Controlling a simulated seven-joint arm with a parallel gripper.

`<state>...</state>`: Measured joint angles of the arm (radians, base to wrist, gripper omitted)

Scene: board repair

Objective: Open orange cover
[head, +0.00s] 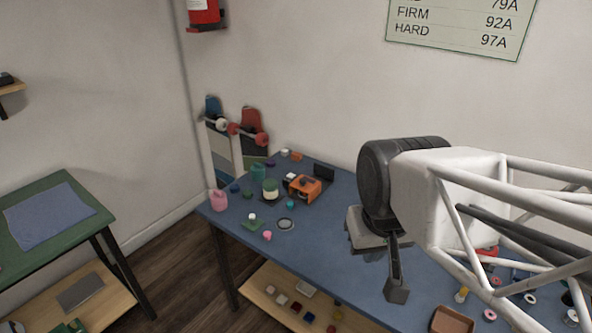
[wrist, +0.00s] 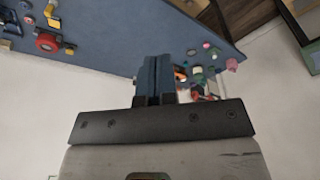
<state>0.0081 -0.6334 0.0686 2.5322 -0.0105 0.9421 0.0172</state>
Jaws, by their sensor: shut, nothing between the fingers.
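An orange box-like thing (head: 309,184) with dark parts around it stands on the far part of the blue table; I take it for the orange cover, and from here I cannot tell whether it is open. In the wrist view a small bit of orange (wrist: 181,76) shows beside my fingers, partly hidden. My gripper (head: 397,292) points down over the middle of the table, to the right of the orange cover and clearly apart from it. In the wrist view its fingers (wrist: 153,72) are together with nothing between them.
The blue table (head: 345,238) has bare room between my gripper and the orange cover. Left of the cover stand a green-and-white jar (head: 270,190), a pink container (head: 218,200) and several small pieces. A brown tray (head: 452,320) lies at the front right. Skateboards (head: 250,130) lean on the wall behind.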

